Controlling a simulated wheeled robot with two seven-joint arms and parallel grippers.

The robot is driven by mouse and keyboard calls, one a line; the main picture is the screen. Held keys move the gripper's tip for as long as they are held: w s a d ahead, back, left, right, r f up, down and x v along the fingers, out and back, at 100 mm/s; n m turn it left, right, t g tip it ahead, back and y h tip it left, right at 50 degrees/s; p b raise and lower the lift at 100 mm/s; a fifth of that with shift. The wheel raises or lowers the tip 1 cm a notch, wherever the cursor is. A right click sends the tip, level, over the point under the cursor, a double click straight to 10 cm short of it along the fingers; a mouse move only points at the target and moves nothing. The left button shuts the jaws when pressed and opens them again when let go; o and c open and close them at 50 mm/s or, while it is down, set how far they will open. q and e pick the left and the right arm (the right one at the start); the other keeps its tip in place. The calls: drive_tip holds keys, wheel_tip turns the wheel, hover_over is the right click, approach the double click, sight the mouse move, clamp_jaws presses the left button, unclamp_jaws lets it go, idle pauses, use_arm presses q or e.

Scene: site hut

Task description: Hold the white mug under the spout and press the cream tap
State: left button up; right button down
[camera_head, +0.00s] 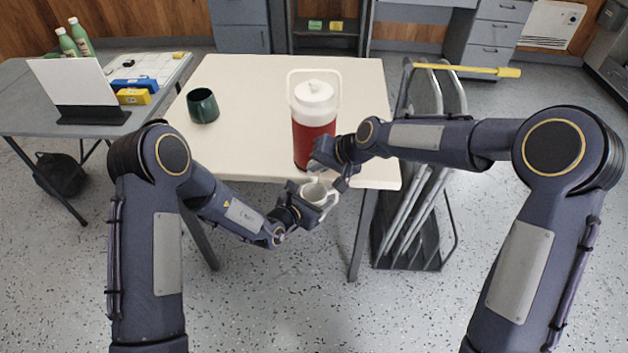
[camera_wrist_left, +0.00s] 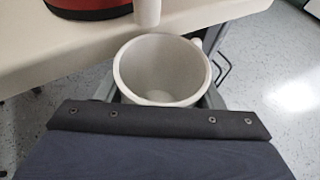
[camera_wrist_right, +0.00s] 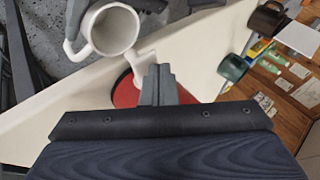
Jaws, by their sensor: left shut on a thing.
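The red drinks cooler (camera_head: 312,135) with a white lid stands at the table's front edge. Its cream spout (camera_wrist_left: 147,10) shows at the far side of the white mug's rim in the left wrist view; it also shows in the right wrist view (camera_wrist_right: 143,58). My left gripper (camera_head: 312,197) is shut on the white mug (camera_wrist_left: 163,70), held upright just off the table edge, its opening up. It shows in the right wrist view too (camera_wrist_right: 112,32). My right gripper (camera_wrist_right: 160,82) is shut and empty, close in front of the cooler. Its fingers hide part of the tap area.
A dark green mug (camera_head: 202,105) stands at the table's left. A grey side table (camera_head: 40,110) holds a white board, green bottles and small boxes. Folded chairs on a rack (camera_head: 420,180) stand right of the table, with a yellow-handled tool (camera_head: 508,72) on top.

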drive_tip(key=shift+f, duration=0.55)
idle(1.5)
drive_tip(key=shift+r, duration=0.1)
idle(3.4)
drive_tip(key=shift+r, duration=2.25)
drive_tip(key=s+d+r, duration=0.5)
drive_tip(key=s+d, duration=0.3)
